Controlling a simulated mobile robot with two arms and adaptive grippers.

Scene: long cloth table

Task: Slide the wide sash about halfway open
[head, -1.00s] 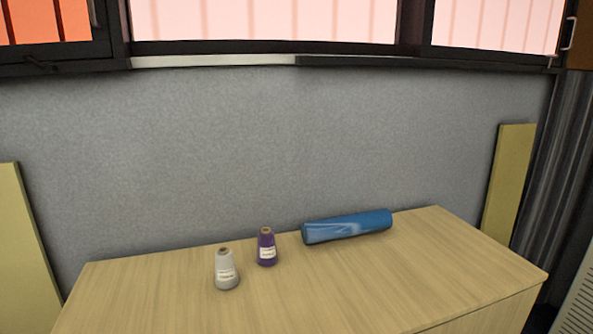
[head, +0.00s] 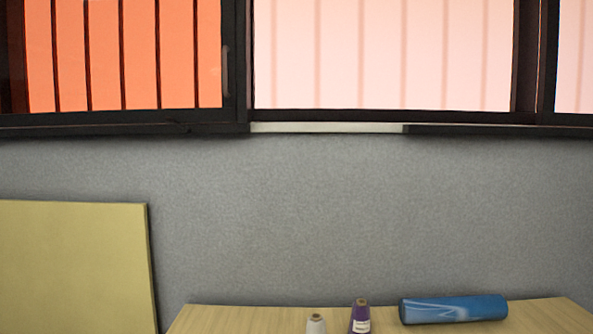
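A dark-framed window runs across the top. Its left part (head: 138,60) shows bright orange with dark vertical bars; I cannot tell whether this is glass or an opening. A dark upright (head: 236,85) with a slim handle (head: 226,70) stands at its right side. The wide middle pane (head: 385,55) is pale pink with faint vertical stripes. Another pale pane (head: 573,55) is cut off at the right edge. Which part is the wide sash is not clear. The window's top is out of view. Neither of my grippers is in view.
A dark sill with a pale strip (head: 325,127) runs under the window. Below is a bare grey wall (head: 290,210). A yellow board (head: 75,260) leans at left.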

